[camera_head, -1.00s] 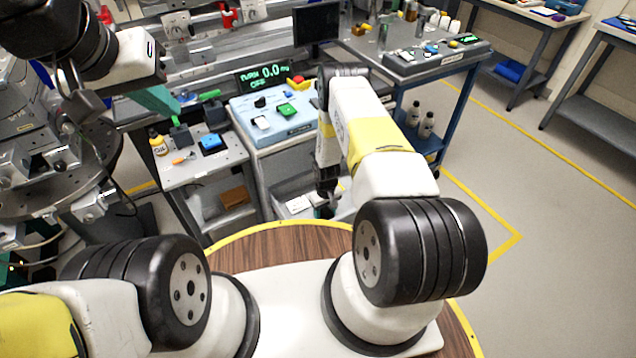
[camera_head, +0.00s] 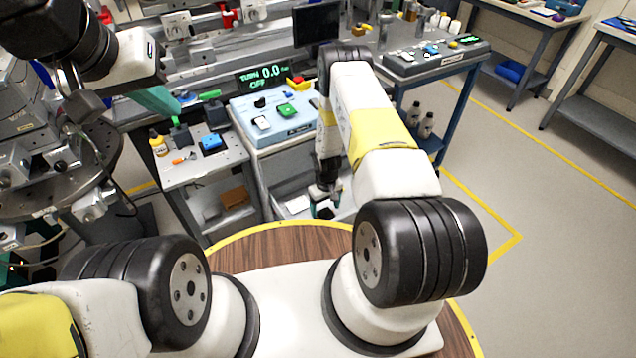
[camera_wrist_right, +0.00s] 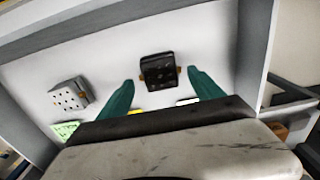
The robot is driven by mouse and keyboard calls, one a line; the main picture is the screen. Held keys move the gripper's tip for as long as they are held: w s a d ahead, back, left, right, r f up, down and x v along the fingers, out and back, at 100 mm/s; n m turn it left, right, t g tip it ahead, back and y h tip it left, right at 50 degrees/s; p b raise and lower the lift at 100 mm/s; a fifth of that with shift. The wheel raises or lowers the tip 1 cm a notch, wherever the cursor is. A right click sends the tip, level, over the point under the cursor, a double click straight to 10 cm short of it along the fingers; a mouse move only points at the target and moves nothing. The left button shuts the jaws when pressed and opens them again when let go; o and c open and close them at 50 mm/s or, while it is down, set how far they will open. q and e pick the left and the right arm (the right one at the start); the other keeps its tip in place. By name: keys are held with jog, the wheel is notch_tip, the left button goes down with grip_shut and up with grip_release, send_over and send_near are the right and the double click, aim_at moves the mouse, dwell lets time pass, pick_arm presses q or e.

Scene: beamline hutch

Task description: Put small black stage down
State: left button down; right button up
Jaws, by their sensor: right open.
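The small black stage (camera_wrist_right: 159,70) sits on a pale surface in the right wrist view, with small brass-coloured knobs at its sides. My right gripper (camera_wrist_right: 162,90) is open, with one green finger on each side of the stage and visible gaps between. In the head view my right gripper (camera_head: 326,205) is low over a pale tray or shelf beside the grey bench, and the stage there cannot be made out clearly. My left gripper (camera_head: 157,100) is at the upper left of the head view; only a teal finger part shows, and its opening is unclear.
A grey perforated block (camera_wrist_right: 70,97) lies left of the stage in the right wrist view, with raised grey walls around. A control box (camera_head: 277,115) and a small cart (camera_head: 190,172) with a blue item (camera_head: 212,143) stand ahead. Open floor lies right.

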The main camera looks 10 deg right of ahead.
notch_tip(320, 180, up, 8)
notch_tip(320, 180, up, 33)
jog(key=m+t, duration=0.2)
jog(key=t, duration=0.1)
send_over(325, 213)
jog(key=w, duration=0.1)
jog(key=s+r+t+y, duration=0.1)
jog(key=s+r, duration=0.4)
jog(key=r, duration=0.3)
jog(key=s+r, duration=0.5)
jog(key=r, duration=0.3)
jog(key=s+r+t, duration=0.1)
jog(key=s+r, duration=0.2)
jog(key=s, duration=0.4)
jog(key=s+a+r+m+t+y, duration=0.1)
jog(key=s+r, duration=0.2)
jog(key=s, duration=0.5)
jog(key=shift+a+r, duration=0.3)
jog(key=shift+r, duration=0.1)
